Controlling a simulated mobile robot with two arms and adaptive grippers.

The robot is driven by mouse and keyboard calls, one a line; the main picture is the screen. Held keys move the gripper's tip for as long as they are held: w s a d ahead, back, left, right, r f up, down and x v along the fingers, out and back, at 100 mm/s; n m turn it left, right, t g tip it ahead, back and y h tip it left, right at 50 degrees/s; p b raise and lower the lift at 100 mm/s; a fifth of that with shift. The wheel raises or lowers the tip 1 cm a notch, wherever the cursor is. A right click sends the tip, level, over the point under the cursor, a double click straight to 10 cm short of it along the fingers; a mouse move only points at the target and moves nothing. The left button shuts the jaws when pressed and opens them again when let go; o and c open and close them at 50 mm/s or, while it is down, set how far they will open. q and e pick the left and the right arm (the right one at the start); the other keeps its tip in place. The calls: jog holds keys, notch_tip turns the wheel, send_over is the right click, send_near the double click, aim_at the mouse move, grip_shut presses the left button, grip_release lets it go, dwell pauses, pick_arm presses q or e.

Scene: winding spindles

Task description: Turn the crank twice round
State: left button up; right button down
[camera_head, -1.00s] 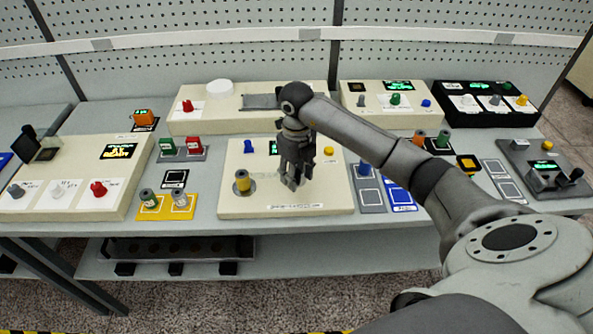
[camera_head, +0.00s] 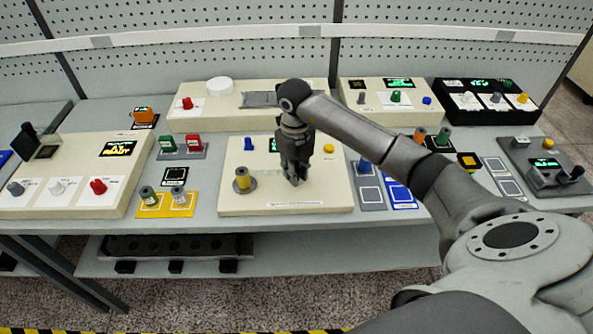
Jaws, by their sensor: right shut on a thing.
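The cream winding unit (camera_head: 245,205) lies flat in the middle of the bench. A yellow spool on a grey round base (camera_head: 243,181) stands at its left. My right gripper (camera_head: 295,180) points down over the middle of this unit, to the right of the spool. Its fingers are close together, shut on the crank's handle, which they and the wrist hide almost fully. The unit's small display is partly covered by my gripper. My left gripper is not in view.
A blue knob (camera_head: 249,144) and a yellow button (camera_head: 328,148) sit on the unit's back part. A yellow tray (camera_head: 152,212) with two spools stands to the left. Blue-marked and grey pads (camera_head: 371,197) lie to the right. Other cream units stand behind and left.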

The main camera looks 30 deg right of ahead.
jog(key=m, duration=0.1)
jog(key=w+a+m+b, duration=0.1)
jog(key=m, duration=0.3)
jog(key=shift+w+a, duration=0.15)
jog(key=shift+w, duration=0.25)
jog(key=shift+w+a+m+b, duration=0.1)
jog(key=shift+w+m+b, duration=0.35)
jog(key=shift+m, duration=0.8)
jog(key=shift+w+a+m+b, duration=0.15)
jog(key=shift+w+m, duration=0.45)
jog(key=shift+m, duration=0.65)
jog(key=c, duration=1.3)
grip_release()
notch_tip(320, 180, up, 12)
